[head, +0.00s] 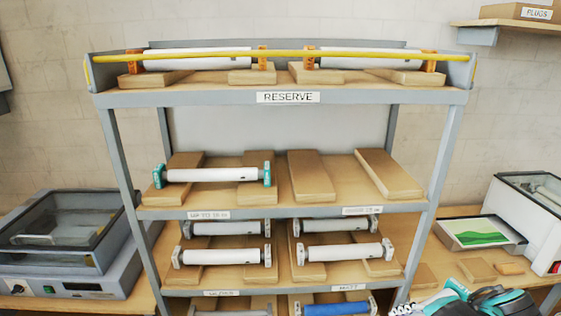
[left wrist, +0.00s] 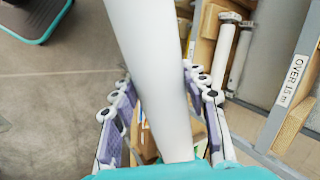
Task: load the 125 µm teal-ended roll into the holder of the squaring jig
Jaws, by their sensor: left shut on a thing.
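In the left wrist view a white roll (left wrist: 152,70) with a teal end (left wrist: 190,172) runs between the fingers of my left gripper (left wrist: 158,88), which is shut on it. Its far end leaves the top of that view. The left gripper does not show in the head view. Another teal-ended white roll (head: 212,175) lies across two wooden blocks on the left of the middle shelf. My right gripper (head: 428,301) is partly in view at the bottom right of the head view; its jaw opening cannot be made out. I cannot make out the squaring jig or any thickness marking.
The grey rack holds orange-ended rolls (head: 198,59) behind a yellow bar (head: 285,57) on top, and pale-ended rolls (head: 222,257) lower down. Two blocks (head: 313,177) on the middle shelf's right are empty. Machines stand left (head: 80,245) and right (head: 525,225).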

